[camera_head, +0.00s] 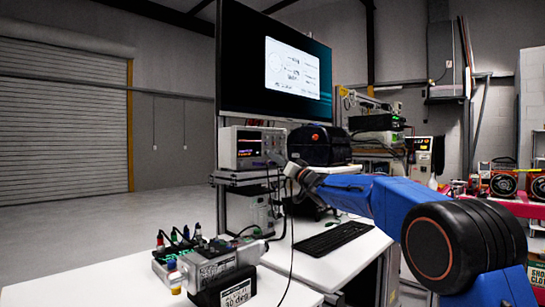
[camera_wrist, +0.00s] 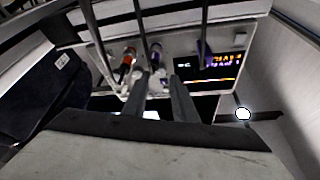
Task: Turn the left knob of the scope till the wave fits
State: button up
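The scope (camera_head: 246,163) is a pale box with a small lit screen on its front, standing on a shelf below the big monitor. Small controls crowd the right side of its front; I cannot tell the left knob apart there. My gripper (camera_head: 290,168) is just right of and below the scope front in the head view. In the wrist view the scope (camera_wrist: 240,41) appears turned over, its screen at the right. My gripper's two dark fingers (camera_wrist: 162,76) are apart, in front of the panel's lower edge. Whitish connectors show between or behind them; contact cannot be told.
A black case (camera_head: 318,146) stands right of the scope. A keyboard (camera_head: 333,238) lies on the white desk, and a grey device (camera_head: 205,268) with leads sits in front.

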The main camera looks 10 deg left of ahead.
jog(key=shift+x, duration=1.8)
grip_shut()
jog(key=shift+n+y, duration=0.4)
jog(key=shift+w+d+n+g+y, duration=0.1)
jog(key=shift+n+g+y, duration=0.65)
jog(key=shift+n, duration=1.2)
jog(key=shift+w+d+n+g+y, duration=0.1)
jog(key=shift+n+g+y, duration=0.35)
jog(key=shift+n+g, duration=1)
jog(key=shift+n+t, duration=0.3)
jog(key=shift+n, duration=0.4)
